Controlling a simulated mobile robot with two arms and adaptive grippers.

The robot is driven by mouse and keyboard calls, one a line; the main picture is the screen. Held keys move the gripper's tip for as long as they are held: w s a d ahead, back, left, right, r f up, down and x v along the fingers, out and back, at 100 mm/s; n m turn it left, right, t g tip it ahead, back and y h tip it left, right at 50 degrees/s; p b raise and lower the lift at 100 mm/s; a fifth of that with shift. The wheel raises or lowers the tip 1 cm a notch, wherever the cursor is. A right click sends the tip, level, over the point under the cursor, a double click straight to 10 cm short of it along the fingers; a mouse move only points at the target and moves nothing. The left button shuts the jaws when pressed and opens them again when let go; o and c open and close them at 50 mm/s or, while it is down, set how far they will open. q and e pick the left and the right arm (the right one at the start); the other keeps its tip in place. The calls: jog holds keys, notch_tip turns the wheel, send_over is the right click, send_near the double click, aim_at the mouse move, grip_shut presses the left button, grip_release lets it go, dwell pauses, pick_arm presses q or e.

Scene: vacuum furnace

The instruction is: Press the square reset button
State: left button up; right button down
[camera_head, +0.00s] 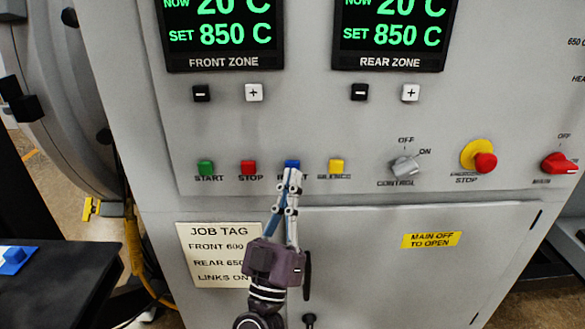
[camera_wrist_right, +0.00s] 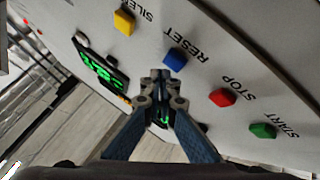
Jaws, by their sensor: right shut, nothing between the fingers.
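The blue square reset button (camera_head: 292,163) is in the row on the grey furnace panel. In the wrist view the blue button (camera_wrist_right: 174,59) has the word RESET beside it. My right gripper (camera_head: 291,174) is shut and empty, its fingertips just below the blue button and covering part of its label. In the wrist view the fingertips (camera_wrist_right: 160,76) show close to the button, a little to its lower left. I cannot tell whether they touch the panel. My left gripper is not in view.
The red stop button (camera_head: 248,167) and green start button (camera_head: 206,167) are left of the reset button. The yellow silence button (camera_head: 336,166) is right of it, then the control knob (camera_head: 405,166) and red emergency stop (camera_head: 484,162). A job tag (camera_head: 217,254) hangs below.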

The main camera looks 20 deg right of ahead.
jog(key=shift+w+d, duration=0.1)
jog(key=shift+w, duration=0.25)
jog(key=shift+w+d, duration=0.1)
jog(key=shift+w, duration=0.35)
dwell(0.6)
jog(key=shift+s+p, duration=0.1)
jog(key=shift+p, duration=0.2)
jog(key=shift+s+a+p, duration=0.3)
jog(key=shift+s+p, duration=0.15)
jog(key=shift+s, duration=0.35)
jog(key=shift+f, duration=0.1)
jog(key=s, duration=0.1)
jog(key=s+a+p, duration=0.1)
jog(key=s, duration=0.1)
jog(key=s+p, duration=0.1)
jog(key=s, duration=0.1)
jog(key=shift+a, duration=0.25)
jog(key=shift+w, duration=0.15)
